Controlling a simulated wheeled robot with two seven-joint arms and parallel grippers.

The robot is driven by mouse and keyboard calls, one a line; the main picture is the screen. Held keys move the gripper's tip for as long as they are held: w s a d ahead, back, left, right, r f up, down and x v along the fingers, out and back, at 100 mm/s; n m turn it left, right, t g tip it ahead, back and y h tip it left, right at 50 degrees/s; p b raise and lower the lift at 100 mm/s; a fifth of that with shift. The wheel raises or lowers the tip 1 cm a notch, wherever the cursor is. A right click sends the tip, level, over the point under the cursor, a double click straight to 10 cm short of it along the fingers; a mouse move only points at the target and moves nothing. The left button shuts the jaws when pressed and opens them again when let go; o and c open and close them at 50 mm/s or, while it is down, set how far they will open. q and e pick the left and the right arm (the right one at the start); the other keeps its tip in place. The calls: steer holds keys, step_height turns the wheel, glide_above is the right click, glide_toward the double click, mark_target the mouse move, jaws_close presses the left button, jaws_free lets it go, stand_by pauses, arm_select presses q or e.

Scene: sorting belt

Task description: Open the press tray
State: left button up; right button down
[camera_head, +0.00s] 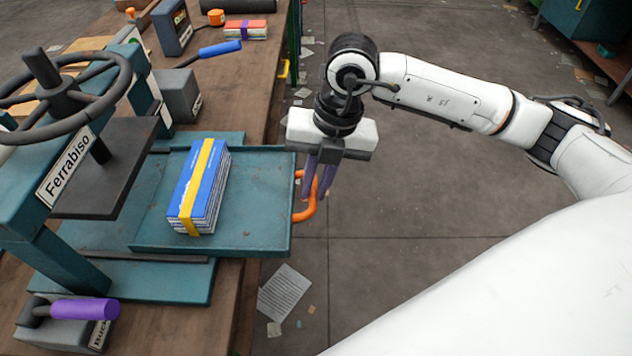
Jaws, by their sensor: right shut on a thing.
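The teal press tray (262,215) sticks out from under the press (60,185) towards the right, past the bench edge. A stack of blue booklets with a yellow band (198,185) lies on it. An orange handle (309,206) is fixed to the tray's right edge. My right gripper (318,190) points down at the handle, its purple fingers shut on the handle's upper part. The fingers partly hide the handle. My left gripper is not in view.
The press has a dark handwheel (75,95) above a dark plate. Open floor lies right of the bench.

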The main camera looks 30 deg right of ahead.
steer(key=shift+r, duration=0.1)
steer(key=c, duration=1.8)
jaws_free()
steer(key=shift+o, duration=0.2)
step_height(320, 180, up, 10)
steer(key=d, duration=0.1)
steer(key=shift+s+d, duration=0.4)
steer(key=shift+s, duration=0.05)
